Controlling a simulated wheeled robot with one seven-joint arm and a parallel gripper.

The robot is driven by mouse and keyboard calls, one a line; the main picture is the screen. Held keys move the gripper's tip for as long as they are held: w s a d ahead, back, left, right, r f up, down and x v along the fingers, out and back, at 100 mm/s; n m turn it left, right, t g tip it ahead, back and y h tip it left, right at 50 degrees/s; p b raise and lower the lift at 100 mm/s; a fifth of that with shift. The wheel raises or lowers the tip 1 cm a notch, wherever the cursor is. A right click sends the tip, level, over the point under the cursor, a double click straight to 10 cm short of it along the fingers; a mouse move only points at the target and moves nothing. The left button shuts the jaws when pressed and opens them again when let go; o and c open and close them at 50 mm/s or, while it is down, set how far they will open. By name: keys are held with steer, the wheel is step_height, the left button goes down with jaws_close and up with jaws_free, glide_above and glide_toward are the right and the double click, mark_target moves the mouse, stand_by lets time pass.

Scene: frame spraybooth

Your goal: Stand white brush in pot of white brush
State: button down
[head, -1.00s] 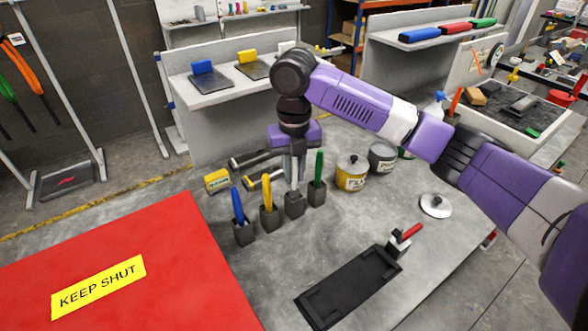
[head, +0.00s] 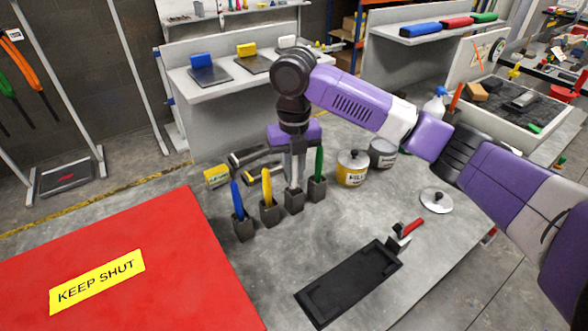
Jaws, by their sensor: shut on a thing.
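My gripper (head: 294,152) points down over the row of brush pots and is shut on the white brush (head: 294,181), of which only a pale strip shows below the fingers. The brush is upright, directly over a dark square pot (head: 294,201), the third from the left. Its lower end appears to be within the pot's mouth, but the depth and any contact with the bottom are hidden.
Pots with a blue brush (head: 237,200), a yellow brush (head: 267,187) and a green brush (head: 319,165) stand close on both sides. A yellow can (head: 352,170) and a grey can (head: 383,154) are to the right. A black tray (head: 348,284) lies in front.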

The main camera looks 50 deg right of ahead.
steer(key=shift+f+b, duration=0.35)
steer(key=shift+f, duration=0.3)
steer(key=c, duration=1.3)
jaws_free()
steer(key=shift+r, duration=0.1)
step_height(320, 180, up, 8)
steer(key=shift+f+b, duration=0.15)
steer(key=shift+b, duration=0.2)
